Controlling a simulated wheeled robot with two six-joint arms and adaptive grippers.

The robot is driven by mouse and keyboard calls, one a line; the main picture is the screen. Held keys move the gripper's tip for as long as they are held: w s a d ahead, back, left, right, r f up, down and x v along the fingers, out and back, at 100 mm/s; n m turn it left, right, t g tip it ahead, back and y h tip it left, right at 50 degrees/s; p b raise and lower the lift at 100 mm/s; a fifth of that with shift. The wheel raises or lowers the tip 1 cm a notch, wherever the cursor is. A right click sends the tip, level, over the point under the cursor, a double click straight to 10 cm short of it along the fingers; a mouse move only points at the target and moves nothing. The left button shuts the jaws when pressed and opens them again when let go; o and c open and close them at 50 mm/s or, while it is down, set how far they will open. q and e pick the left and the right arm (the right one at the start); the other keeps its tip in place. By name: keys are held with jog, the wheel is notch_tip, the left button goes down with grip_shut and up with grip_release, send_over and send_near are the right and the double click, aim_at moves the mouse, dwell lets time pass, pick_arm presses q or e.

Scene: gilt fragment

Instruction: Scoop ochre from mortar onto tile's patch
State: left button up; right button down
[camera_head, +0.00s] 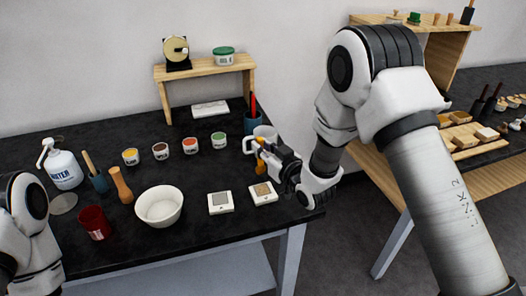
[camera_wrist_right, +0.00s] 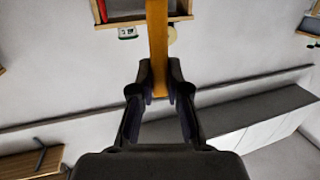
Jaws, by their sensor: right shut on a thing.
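My right gripper (camera_head: 264,158) is shut on an orange-yellow handled tool (camera_head: 260,167), at the table's right side. The wrist view shows its flat handle (camera_wrist_right: 158,45) between the fingers (camera_wrist_right: 159,82); its working end cannot be made out. A white bowl (camera_head: 146,211), perhaps the mortar, stands at the front middle; I see no ochre in it. Two pale square tiles lie to its right: one with a greyish patch (camera_head: 220,211), the other with a tan patch (camera_head: 263,200), just below my right gripper. Only part of my left arm shows; its gripper is out of view.
A white mug (camera_head: 268,132) stands close behind my right gripper, near a blue cup (camera_head: 252,125). Several small paint pots (camera_head: 190,146) line the back. A red cup (camera_head: 94,224), wooden pestle-like piece (camera_head: 121,184) and white pump bottle (camera_head: 64,171) stand left.

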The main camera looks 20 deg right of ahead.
jog(key=shift+w+r+p, duration=0.2)
jog(key=shift+r+p, duration=0.25)
jog(key=shift+r, duration=0.4)
pick_arm(q)
jog(key=shift+s+r, duration=0.55)
jog(key=shift+r, duration=0.35)
pick_arm(e)
jog(key=shift+s+r, duration=0.2)
jog(key=shift+r, duration=0.35)
pick_arm(q)
jog(key=shift+w, duration=0.1)
pick_arm(e)
jog(key=shift+w+f, duration=0.1)
jog(key=shift+w, duration=0.05)
